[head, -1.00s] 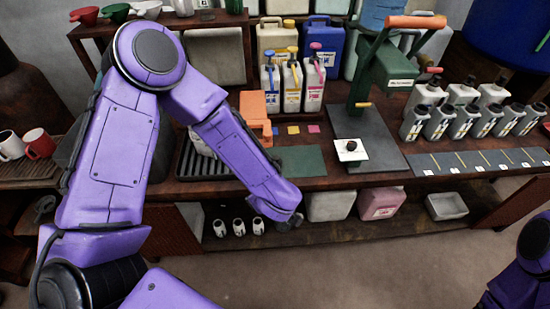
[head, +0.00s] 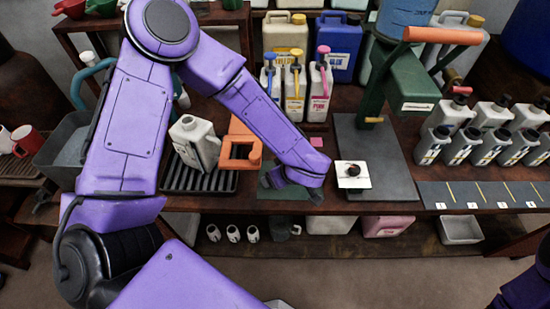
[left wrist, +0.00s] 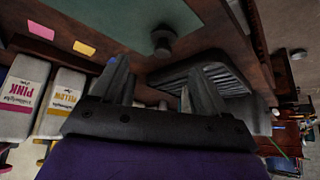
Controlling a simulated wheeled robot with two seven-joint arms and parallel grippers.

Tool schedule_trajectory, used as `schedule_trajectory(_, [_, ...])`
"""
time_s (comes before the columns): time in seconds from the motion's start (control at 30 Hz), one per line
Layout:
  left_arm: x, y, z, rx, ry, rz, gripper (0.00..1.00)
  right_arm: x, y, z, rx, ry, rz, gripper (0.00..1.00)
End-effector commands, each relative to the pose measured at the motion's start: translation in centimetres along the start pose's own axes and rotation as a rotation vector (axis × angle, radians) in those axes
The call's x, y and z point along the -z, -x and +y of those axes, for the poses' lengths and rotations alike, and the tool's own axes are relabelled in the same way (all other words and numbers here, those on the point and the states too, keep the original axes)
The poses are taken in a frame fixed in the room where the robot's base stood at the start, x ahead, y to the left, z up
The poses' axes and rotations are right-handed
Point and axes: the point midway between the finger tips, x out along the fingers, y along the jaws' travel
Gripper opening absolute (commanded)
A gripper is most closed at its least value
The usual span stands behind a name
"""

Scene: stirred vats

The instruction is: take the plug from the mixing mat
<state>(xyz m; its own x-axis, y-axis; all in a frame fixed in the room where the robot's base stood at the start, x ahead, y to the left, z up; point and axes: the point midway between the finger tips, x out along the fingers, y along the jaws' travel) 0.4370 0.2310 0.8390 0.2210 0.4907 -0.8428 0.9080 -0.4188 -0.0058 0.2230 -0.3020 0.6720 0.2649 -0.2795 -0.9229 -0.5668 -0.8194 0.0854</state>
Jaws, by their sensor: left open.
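The mixing mat is a dark green sheet (head: 290,194) on the bench front, partly covered by my left arm in the head view. It also shows at the top of the left wrist view (left wrist: 110,18). The plug (left wrist: 163,42) is a small grey piece with a round flat end, at the mat in the left wrist view. I cannot make it out in the head view. My left gripper (left wrist: 160,85) is open and empty, its fingers pointing toward the plug but apart from it. In the head view the gripper (head: 270,182) is largely hidden by my forearm. My right gripper is out of view.
An open grey-white jug (head: 195,145) stands on the black ribbed tray (head: 175,178), with an orange block (head: 240,150) beside it. A white pad with a dark knob (head: 352,172) lies on the green press's base plate (head: 375,140). Pump bottles (head: 295,90) stand behind.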

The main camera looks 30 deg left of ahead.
Motion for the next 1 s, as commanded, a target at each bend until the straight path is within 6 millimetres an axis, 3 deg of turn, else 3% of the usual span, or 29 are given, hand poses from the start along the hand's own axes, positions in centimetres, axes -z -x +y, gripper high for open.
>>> schedule_trajectory(0.1, [-0.1, -2.4, 0.0, 0.004, -0.002, -0.002, 0.75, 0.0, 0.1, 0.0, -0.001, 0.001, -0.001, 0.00])
schedule_trajectory(0.33, [0.2, -5.2, 0.1, 0.003, -0.003, 0.000, 0.75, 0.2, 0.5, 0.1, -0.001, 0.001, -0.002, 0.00])
schedule_trajectory(0.5, [0.4, -8.4, 0.0, 0.003, -0.002, -0.002, 0.75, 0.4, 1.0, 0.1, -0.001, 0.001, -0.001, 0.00])
schedule_trajectory(0.8, [0.5, -9.4, -0.1, 0.000, -0.001, 0.000, 0.75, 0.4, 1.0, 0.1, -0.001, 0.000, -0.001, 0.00])
schedule_trajectory(0.83, [0.5, -9.4, -0.1, 0.000, -0.001, 0.000, 0.68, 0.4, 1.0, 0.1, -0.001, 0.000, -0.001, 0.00])
schedule_trajectory(1.0, [0.5, -9.4, -0.1, 0.000, -0.001, 0.000, 0.17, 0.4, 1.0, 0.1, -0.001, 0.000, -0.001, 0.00])
